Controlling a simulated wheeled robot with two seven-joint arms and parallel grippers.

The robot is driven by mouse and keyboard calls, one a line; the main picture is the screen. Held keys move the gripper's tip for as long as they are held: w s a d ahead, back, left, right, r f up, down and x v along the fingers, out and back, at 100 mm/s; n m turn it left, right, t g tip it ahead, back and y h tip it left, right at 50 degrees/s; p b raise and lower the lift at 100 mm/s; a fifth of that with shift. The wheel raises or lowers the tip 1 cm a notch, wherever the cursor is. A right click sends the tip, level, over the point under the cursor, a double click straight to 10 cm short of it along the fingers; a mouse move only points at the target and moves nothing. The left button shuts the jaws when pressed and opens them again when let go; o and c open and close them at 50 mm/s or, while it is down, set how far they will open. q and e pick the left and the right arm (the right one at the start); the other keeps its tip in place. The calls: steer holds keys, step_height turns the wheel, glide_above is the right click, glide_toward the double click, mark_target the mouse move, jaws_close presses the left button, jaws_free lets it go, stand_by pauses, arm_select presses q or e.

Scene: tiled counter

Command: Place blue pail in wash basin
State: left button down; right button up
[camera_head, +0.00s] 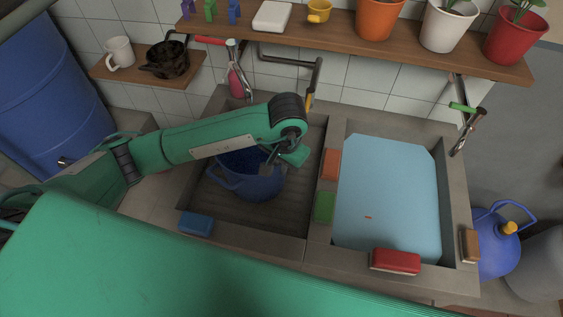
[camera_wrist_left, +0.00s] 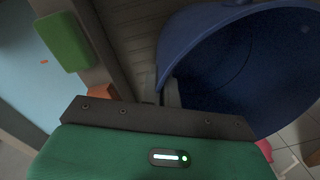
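The blue pail (camera_head: 258,187) stands in the left, ribbed bay of the sink unit. Its open mouth fills the upper right of the left wrist view (camera_wrist_left: 255,65). My left gripper (camera_head: 270,163) reaches down to the pail's rim on its right side. In the left wrist view its narrow grey fingers (camera_wrist_left: 170,92) appear close together at the rim, seemingly pinching it; part of the contact is hidden. The wash basin (camera_head: 330,225) on the right holds light blue water. My right gripper is not in view.
Sponges or brushes lie on the rims: blue (camera_head: 196,223), green (camera_head: 324,207), orange (camera_head: 331,164), red (camera_head: 396,261) and brown (camera_head: 470,245). A divider separates the two bays. A tap (camera_head: 468,125) and a shelf (camera_head: 400,48) with pots are behind.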

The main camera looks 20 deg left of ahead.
arm_select(q)
steer(key=shift+f, duration=0.2)
steer(key=shift+f, duration=0.15)
steer(key=c, duration=1.7)
jaws_free()
